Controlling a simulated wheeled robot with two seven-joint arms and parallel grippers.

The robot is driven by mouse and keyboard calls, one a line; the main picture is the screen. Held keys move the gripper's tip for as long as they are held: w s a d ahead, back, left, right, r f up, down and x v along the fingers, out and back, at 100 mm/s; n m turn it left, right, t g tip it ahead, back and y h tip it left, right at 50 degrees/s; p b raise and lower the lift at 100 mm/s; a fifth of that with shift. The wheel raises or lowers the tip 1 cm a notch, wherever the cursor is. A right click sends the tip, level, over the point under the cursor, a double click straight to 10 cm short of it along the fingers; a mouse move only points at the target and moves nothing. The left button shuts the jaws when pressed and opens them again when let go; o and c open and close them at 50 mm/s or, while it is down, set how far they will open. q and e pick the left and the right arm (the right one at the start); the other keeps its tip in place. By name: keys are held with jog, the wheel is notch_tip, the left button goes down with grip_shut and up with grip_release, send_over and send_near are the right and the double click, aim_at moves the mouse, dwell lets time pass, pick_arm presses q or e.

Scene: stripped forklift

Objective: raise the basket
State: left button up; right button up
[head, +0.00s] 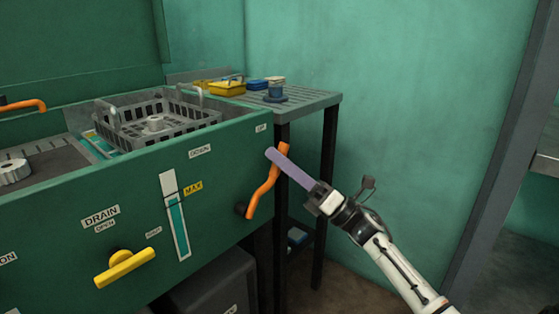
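The grey wire-like basket (158,124) with upright metal handles sits in the open top of the green washer tank (225,160). A small grey round part (154,123) lies in it. A bent orange lever (262,187) is on the tank's front at the right, its upper end below the "UP" label (261,128). My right gripper (275,156) comes in from the lower right. Its long purple front piece reaches the lever's upper end and overlaps it in the picture. I cannot tell whether it touches or grips the lever. My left gripper is not in view.
A yellow drain handle (126,266) and a level gauge (174,215) are on the tank front. A slatted side table (308,99) holds a yellow tray (227,88) and small items. Another orange lever (23,104) shows at far left. The floor at lower right is clear.

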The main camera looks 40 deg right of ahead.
jog(key=shift+s, duration=0.1)
jog(key=v, duration=1)
jog(key=shift+f, duration=0.1)
dwell(0.4)
